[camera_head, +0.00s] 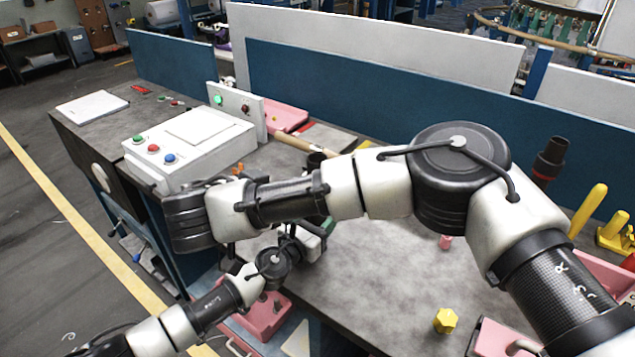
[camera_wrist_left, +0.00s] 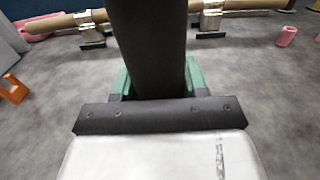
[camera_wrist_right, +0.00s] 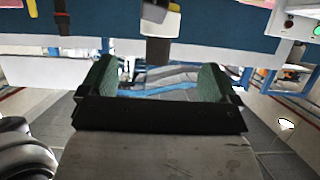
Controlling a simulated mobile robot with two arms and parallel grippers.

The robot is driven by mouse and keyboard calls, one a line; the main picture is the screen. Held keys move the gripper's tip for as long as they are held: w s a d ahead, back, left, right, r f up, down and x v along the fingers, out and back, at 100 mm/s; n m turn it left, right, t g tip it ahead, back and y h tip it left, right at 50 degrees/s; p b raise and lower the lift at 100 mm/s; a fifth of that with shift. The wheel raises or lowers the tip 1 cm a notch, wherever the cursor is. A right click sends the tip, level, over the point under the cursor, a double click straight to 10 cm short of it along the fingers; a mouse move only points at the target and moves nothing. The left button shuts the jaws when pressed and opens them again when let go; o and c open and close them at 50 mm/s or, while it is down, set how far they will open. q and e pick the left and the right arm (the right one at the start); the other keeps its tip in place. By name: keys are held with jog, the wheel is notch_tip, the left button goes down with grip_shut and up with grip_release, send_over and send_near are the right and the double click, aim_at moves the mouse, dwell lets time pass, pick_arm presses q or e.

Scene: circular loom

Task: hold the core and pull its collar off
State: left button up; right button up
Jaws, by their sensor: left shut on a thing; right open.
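A black cylindrical core (camera_wrist_left: 147,45) stands between the green fingers of my left gripper (camera_wrist_left: 155,82), which is shut on it. In the head view my left gripper (camera_head: 320,230) is low in the middle, partly behind my right forearm. A dark round end (camera_head: 316,159), probably the core's top, shows just above that forearm. I cannot make out the collar on the core. My right gripper (camera_wrist_right: 158,84) is open, with nothing between its green pads. My right arm crosses the head view to the left, and its fingers are hidden there.
A brown tube (camera_wrist_left: 65,22) lies in metal brackets behind the core. A white control box (camera_head: 190,145) stands at the table's left. A pink cylinder (camera_head: 445,241) and a yellow hexagonal piece (camera_head: 446,320) are on the grey table (camera_head: 385,290). A blue partition (camera_head: 330,95) runs behind.

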jog(key=x, duration=1)
jog(key=shift+w+d+f, duration=0.15)
jog(key=shift+w+f, duration=0.05)
jog(key=shift+f, duration=0.05)
jog(key=c, duration=1.1)
jog(key=shift+r, duration=0.1)
jog(key=shift+r, duration=0.2)
jog(key=shift+c, duration=0.2)
notch_tip(320, 180, up, 9)
jog(key=shift+r, duration=0.2)
notch_tip(320, 180, up, 8)
jog(key=shift+f, duration=0.25)
dwell(0.6)
